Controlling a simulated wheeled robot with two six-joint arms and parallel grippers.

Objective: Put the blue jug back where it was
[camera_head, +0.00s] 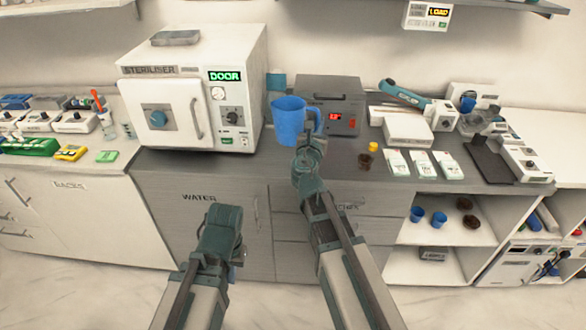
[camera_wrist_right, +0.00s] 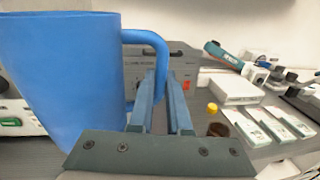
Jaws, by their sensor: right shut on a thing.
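The blue jug (camera_head: 288,121) is upright in front of the grey counter's back area, between the steriliser and the dark grey box in the head view. Its handle is on the right side. My right gripper (camera_head: 311,140) is shut on the jug's handle. In the right wrist view the jug (camera_wrist_right: 60,75) fills the left side, and the fingers of my right gripper (camera_wrist_right: 160,100) are at its handle (camera_wrist_right: 150,40). I cannot tell whether the jug's base touches the counter. My left gripper (camera_head: 222,228) is low, in front of the drawers labelled WATER; its jaws are not clear.
The white steriliser (camera_head: 165,116), with a DOOR display, stands left of the jug. The dark grey box (camera_head: 343,96) stands behind right. A brown jar (camera_head: 365,160), a yellow-capped item (camera_head: 373,147) and white packs (camera_head: 423,163) lie on the counter (camera_head: 200,167) to the right.

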